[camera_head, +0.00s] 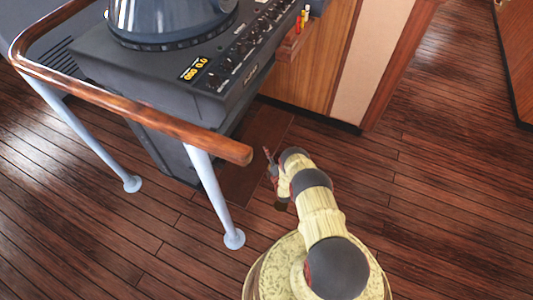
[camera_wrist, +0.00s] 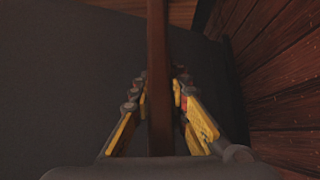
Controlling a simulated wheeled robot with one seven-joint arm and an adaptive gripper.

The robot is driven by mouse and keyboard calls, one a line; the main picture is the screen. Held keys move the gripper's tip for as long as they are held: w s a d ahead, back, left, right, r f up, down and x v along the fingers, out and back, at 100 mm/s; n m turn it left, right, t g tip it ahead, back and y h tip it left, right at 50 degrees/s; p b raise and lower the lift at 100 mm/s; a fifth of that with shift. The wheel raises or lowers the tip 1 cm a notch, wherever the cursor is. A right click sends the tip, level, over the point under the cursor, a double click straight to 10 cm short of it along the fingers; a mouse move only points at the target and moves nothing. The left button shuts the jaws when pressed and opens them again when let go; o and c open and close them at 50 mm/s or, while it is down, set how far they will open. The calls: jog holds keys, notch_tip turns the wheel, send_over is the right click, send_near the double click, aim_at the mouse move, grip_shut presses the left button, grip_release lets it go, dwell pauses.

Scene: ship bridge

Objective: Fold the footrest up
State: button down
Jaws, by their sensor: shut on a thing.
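The footrest (camera_head: 256,150) is a dark brown wooden board beside the foot of the dark grey console, low near the floor in the head view. In the wrist view the footrest (camera_wrist: 158,70) shows edge-on as a brown strip running up the middle. My gripper (camera_wrist: 160,100) has its yellow fingers on both sides of this strip and is shut on it. In the head view my gripper (camera_head: 270,160) is at the board's right side, small and partly hidden by my arm. The footrest's hinge cannot be made out.
The console (camera_head: 175,75) with knobs and a round hood stands at upper left. A wooden handrail (camera_head: 130,110) on pale blue posts (camera_head: 215,195) runs in front of it, left of my arm. A wood-panelled cabinet (camera_head: 315,60) stands behind. The plank floor at right is clear.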

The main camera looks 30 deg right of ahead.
jog(key=shift+w+a+r+n+g+p, duration=0.1)
jog(key=shift+r+n+g+p, duration=0.45)
jog(key=shift+r+p, duration=0.7)
jog(key=shift+w+a+r+n+g+p, duration=0.1)
jog(key=shift+r+n+g+p, duration=0.4)
jog(key=shift+r+p, duration=0.7)
jog(key=shift+n+g, duration=0.35)
jog(key=shift+g, duration=0.1)
jog(key=r+p, duration=0.1)
jog(key=w+r+p, duration=0.1)
jog(key=r+p, duration=0.1)
jog(key=a+r+p, duration=0.1)
jog(key=r, duration=0.1)
jog(key=shift+w+a, duration=0.1)
jog(key=shift+w, duration=0.25)
jog(key=w+a+r+n+g+h+p, duration=0.1)
jog(key=w+a+r+n+g+p, duration=0.1)
jog(key=w+a+r, duration=0.3)
jog(key=shift+w+a+r+g+p, duration=0.3)
jog(key=shift+w+r+g, duration=0.6)
jog(key=shift+r, duration=1.3)
jog(key=shift+w+d+t, duration=0.1)
jog(key=shift+w+t, duration=0.15)
jog(key=shift+t, duration=0.05)
jog(key=c, duration=1.9)
grip_release()
jog(key=shift+o, duration=0.9)
jog(key=shift+s+f, duration=0.25)
jog(key=shift+s, duration=0.05)
